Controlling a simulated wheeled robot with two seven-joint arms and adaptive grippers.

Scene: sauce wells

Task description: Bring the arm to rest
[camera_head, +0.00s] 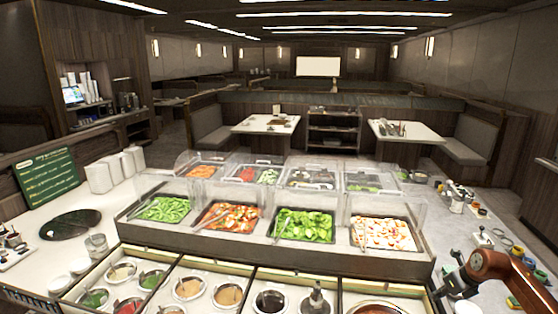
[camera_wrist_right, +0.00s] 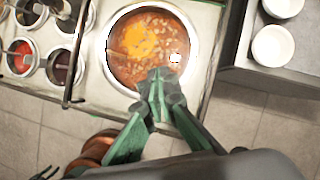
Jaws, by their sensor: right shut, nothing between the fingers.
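My right gripper (camera_head: 442,286) shows at the lower right of the head view, at the end of my copper-coloured arm (camera_head: 490,264). It is beside the right end of the sauce-well counter. In the right wrist view, its green-tinted fingers (camera_wrist_right: 160,82) are together and empty. Their tips overlap the near edge of a round pot of reddish-brown soup (camera_wrist_right: 130,62) in the picture; the height above it is hard to tell. The soup pot (camera_head: 378,307) is cut off at the bottom of the head view. My left gripper is not in view.
Sauce wells (camera_head: 188,288) line the front counter. Salad trays (camera_head: 305,225) stand behind under clear guards. In the wrist view, a thin dark rail (camera_wrist_right: 78,50) stands left of the pot, and white bowls (camera_wrist_right: 273,45) sit to the right. Grey tiled floor (camera_wrist_right: 245,115) is open below.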

